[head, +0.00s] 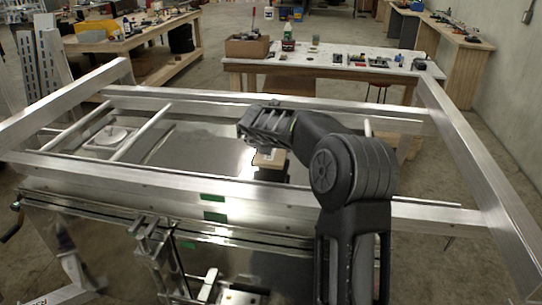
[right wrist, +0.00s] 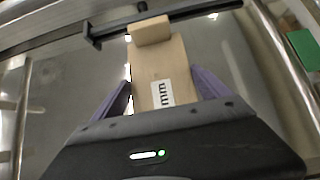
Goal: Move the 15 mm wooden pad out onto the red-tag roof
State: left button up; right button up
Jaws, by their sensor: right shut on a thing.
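My right gripper (right wrist: 162,92) is shut on a wooden pad (right wrist: 163,62), with a purple finger along each side of it. The pad is a tan board with a raised block at its far end and a white label; only "mm" reads, and any number is hidden. In the head view the pad (head: 268,160) shows below my dark right gripper (head: 266,148), over the shiny metal panel (head: 215,150) inside the aluminium frame. Whether the pad touches the panel I cannot tell. No red tag shows. My left gripper is not in view.
Aluminium beams (head: 140,170) surround the panel, with thin cross rods (head: 140,132) at the left. Green tags (head: 213,197) mark the near beam. A workbench (head: 320,60) with a cardboard box (head: 246,46) stands behind.

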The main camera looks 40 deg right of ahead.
notch_tip(320, 180, down, 4)
jog(key=shift+r, duration=0.25)
jog(key=shift+f, duration=0.15)
jog(key=o, duration=1.5)
jog(key=shift+f, duration=0.1)
